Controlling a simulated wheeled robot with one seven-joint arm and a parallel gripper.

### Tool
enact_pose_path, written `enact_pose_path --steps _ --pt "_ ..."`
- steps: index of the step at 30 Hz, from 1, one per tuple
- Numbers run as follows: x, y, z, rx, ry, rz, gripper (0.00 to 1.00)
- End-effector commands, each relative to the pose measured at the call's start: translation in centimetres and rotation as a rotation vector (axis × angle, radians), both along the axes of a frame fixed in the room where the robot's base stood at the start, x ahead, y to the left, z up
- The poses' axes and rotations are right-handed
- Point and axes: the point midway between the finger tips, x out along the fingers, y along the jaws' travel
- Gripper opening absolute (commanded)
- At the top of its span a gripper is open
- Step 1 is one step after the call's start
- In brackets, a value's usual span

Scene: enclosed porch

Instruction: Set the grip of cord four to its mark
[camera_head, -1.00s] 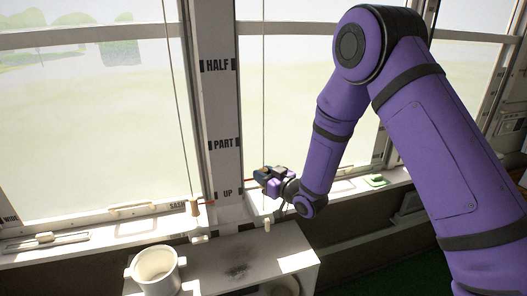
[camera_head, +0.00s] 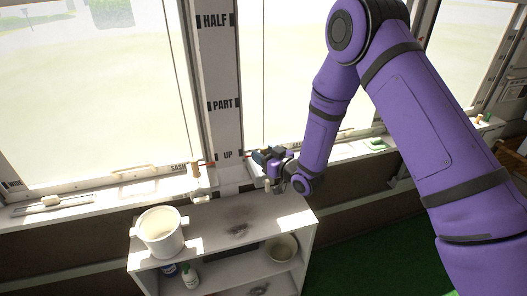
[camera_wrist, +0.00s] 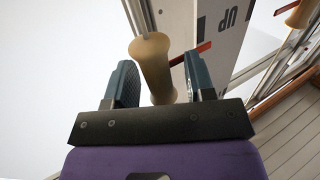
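A tan, waisted cord grip (camera_wrist: 155,68) stands between the two fingers of my gripper (camera_wrist: 162,82) in the wrist view. The fingers are spread on either side, with a gap visible on the right. A red pointer (camera_wrist: 190,54) runs from behind the grip to the white post (camera_wrist: 215,35), near the black UP lettering (camera_wrist: 234,14). In the head view my gripper (camera_head: 262,158) is right of the post (camera_head: 224,85), about level with UP (camera_head: 227,155), and hides most of the grip. No cord number is readable.
Another tan grip (camera_head: 197,170) with a red pointer hangs left of the post. PART (camera_head: 221,104) and HALF (camera_head: 215,20) are higher on it. A white shelf unit (camera_head: 215,212) below carries a white pot (camera_head: 160,232). A green object (camera_head: 376,144) lies on the right sill.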

Motion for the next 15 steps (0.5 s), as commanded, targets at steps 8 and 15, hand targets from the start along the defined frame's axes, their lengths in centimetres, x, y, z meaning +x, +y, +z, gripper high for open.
enact_pose_path --steps 8,15 --pt "0.1 0.0 0.4 0.005 -0.009 -0.001 0.49" --pt "-1.8 -1.9 0.5 0.005 -0.007 -0.002 0.49"
